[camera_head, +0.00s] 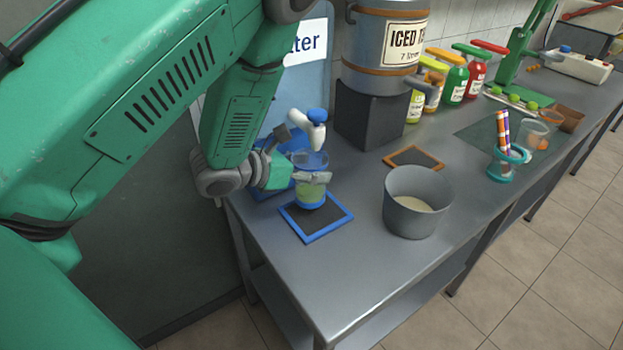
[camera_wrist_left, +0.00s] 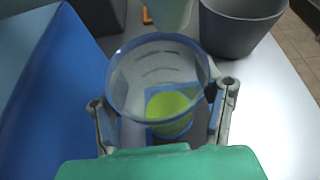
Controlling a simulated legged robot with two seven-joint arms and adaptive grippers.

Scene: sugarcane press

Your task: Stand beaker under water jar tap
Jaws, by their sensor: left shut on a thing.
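The beaker (camera_head: 311,168) is a clear cup with a blue tint and a yellow-green patch low down. It stands upright over the blue-rimmed dark mat (camera_head: 330,226), below the white tap with a blue top (camera_head: 316,130). My left gripper (camera_head: 314,178) is shut around the beaker's side. In the left wrist view the beaker (camera_wrist_left: 158,75) sits between the two fingers (camera_wrist_left: 160,115). Whether its base touches the mat is hard to tell. The water jar (camera_head: 303,80) is light blue with a label ending in "tter", partly hidden by my left arm. My right gripper is out of view.
A grey bucket (camera_head: 412,205) with pale contents stands right of the mat. An iced tea urn (camera_head: 385,50) sits on a dark block (camera_head: 368,115). An orange-rimmed mat (camera_head: 414,158) is empty. Bottles and a cup holding striped straws stand farther right. The table's front corner is clear.

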